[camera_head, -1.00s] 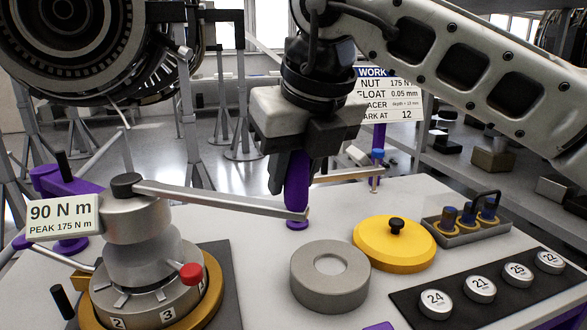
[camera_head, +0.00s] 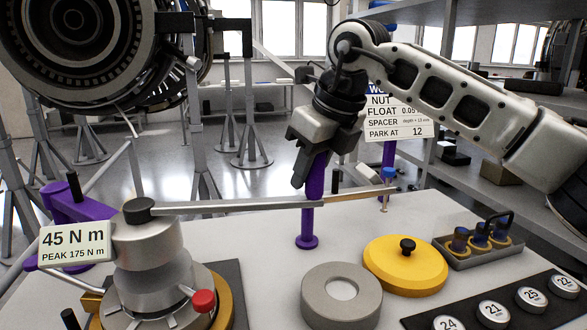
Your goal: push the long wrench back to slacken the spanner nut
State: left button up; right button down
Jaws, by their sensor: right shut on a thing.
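The long wrench (camera_head: 240,206) is a grey bar running right from the silver torque head (camera_head: 148,240) at left. Its far end carries an upright purple handle (camera_head: 308,225). My right gripper (camera_head: 313,172) is shut on the upper part of this handle; its fingers partly hide it. Below the head is a silver slotted, numbered ring with a red knob (camera_head: 203,301), in a yellow collar (camera_head: 222,308). I cannot make out the spanner nut separately. The readout sign (camera_head: 75,242) shows 45 N m, peak 175 N m. My left gripper is not in view.
A grey ring (camera_head: 341,296) and a yellow lid with a black knob (camera_head: 405,265) lie on the table right of the wrench. A tray of plugs (camera_head: 475,245) and a dark mat with round numbered weights (camera_head: 495,312) are further right. A work sign (camera_head: 398,117) stands behind.

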jog(key=shift+w+d+r, duration=0.1)
jog(key=shift+d+r, duration=0.05)
jog(key=c, duration=1.1)
grip_release()
jog(key=v, duration=1.6)
jog(key=shift+s, duration=0.2)
